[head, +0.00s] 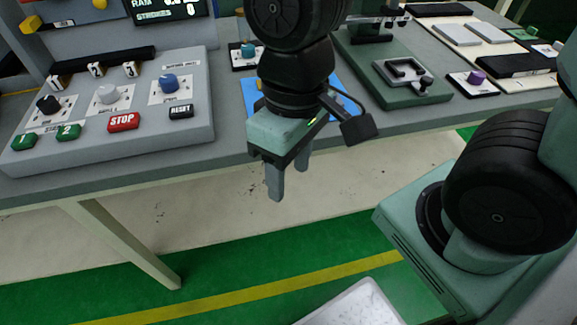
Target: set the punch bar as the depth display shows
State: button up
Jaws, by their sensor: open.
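A dark display (165,10) at the top left shows lines reading RAM and STROKES. It is cut off by the picture's top edge and its RAM figure is hard to read. I cannot tell for sure which part is the punch bar. My gripper (287,182) is open and empty, pointing down in front of the table's front edge. It touches nothing that I can see.
A grey control box (190,135) at left carries several knobs, green buttons, a red STOP button (123,122) and a black RESET button (181,111). A blue sheet (345,103) lies behind my gripper. A purple knob (477,77) sits right. A pale tray (355,305) is below.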

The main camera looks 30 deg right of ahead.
aim_at(375, 19)
jog(key=z, duration=0.9)
